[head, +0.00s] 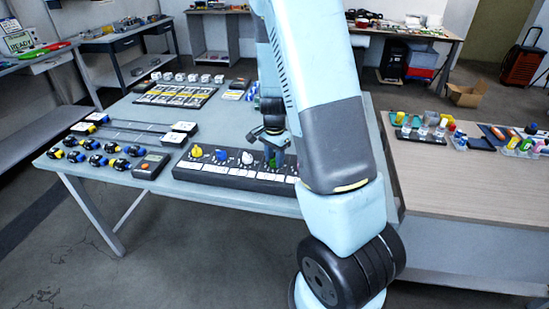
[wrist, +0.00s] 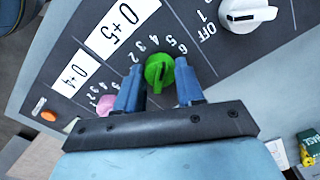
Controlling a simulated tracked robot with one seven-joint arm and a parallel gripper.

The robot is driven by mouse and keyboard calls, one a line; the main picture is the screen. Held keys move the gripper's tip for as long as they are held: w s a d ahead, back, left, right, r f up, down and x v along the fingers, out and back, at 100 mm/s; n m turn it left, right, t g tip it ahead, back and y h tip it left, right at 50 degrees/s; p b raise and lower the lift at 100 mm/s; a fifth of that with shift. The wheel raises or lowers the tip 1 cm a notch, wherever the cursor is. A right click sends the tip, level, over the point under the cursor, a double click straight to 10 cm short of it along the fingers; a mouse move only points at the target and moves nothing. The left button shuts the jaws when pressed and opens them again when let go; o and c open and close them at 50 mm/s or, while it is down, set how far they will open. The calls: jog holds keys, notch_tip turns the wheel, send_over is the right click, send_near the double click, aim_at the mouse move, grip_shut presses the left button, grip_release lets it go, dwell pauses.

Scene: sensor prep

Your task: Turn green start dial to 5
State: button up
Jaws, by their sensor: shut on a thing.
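The green dial (wrist: 160,73) sits on the dark panel (wrist: 75,28) with white numbers around it; 3, 4, 5 and 6 can be read. A white card (wrist: 122,24) reading "0→5" lies beside it. My gripper (wrist: 159,67) is shut on the green dial, with one blue-grey finger on each side. I cannot tell for sure which number the dial points to. In the head view my gripper (head: 272,140) reaches down over the green dial (head: 271,160), partly hiding it.
The white dial (wrist: 248,14) is on one side of the green one, and a pink dial (wrist: 106,104), partly hidden by a finger, on the other. Yellow (head: 195,153) and blue (head: 221,156) dials stand farther left.

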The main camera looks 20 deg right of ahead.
jog(key=shift+w+m, duration=0.1)
jog(key=shift+m, duration=0.5)
jog(key=o, duration=1)
jog(key=shift+o, duration=0.2)
jog(key=shift+r, duration=0.1)
notch_tip(320, 180, up, 14)
jog(key=shift+f, duration=0.25)
